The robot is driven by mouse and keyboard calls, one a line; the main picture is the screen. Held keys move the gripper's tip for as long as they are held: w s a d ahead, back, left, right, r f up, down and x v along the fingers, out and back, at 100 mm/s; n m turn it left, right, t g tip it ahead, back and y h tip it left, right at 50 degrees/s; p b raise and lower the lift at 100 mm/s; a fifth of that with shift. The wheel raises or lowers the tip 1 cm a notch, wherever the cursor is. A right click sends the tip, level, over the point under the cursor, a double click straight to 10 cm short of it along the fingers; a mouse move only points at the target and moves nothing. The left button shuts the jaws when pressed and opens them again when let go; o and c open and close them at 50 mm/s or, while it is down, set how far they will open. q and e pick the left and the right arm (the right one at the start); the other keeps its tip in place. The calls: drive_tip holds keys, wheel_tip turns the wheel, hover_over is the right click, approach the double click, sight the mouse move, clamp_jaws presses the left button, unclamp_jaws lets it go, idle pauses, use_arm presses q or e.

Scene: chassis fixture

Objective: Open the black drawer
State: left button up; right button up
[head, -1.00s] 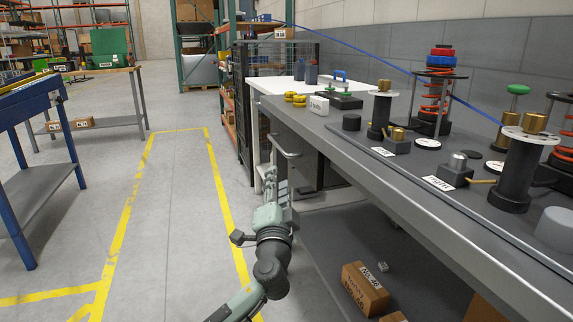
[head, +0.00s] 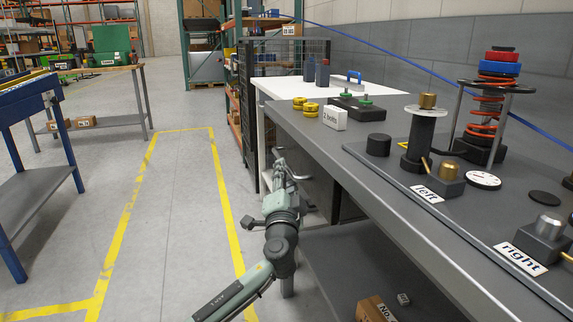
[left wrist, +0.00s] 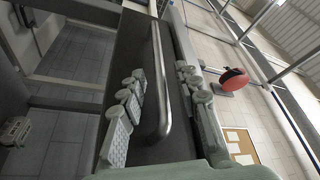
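The black drawer shows in the left wrist view as a dark front panel (left wrist: 137,45) with a long silver bar handle (left wrist: 160,95). In the head view the drawer front is mostly hidden below the bench edge; part of the handle (head: 312,178) shows beside the gripper. My left gripper (head: 281,168) is at the handle. In the left wrist view its padded fingers (left wrist: 161,80) are spread apart, one on each side of the bar. I see gaps between the fingers and the bar. My right gripper is in neither view.
The grey bench top (head: 395,195) carries labelled fixtures, a spring stack (head: 490,105) and yellow rings (head: 305,106). A lower shelf (head: 345,270) holds a cardboard box (head: 375,309). A blue table (head: 30,190) stands left. The floor between is free.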

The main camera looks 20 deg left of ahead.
use_arm(q)
drive_tip(key=shift+x, duration=1.85)
drive_tip(key=shift+f, duration=0.1)
clamp_jaws()
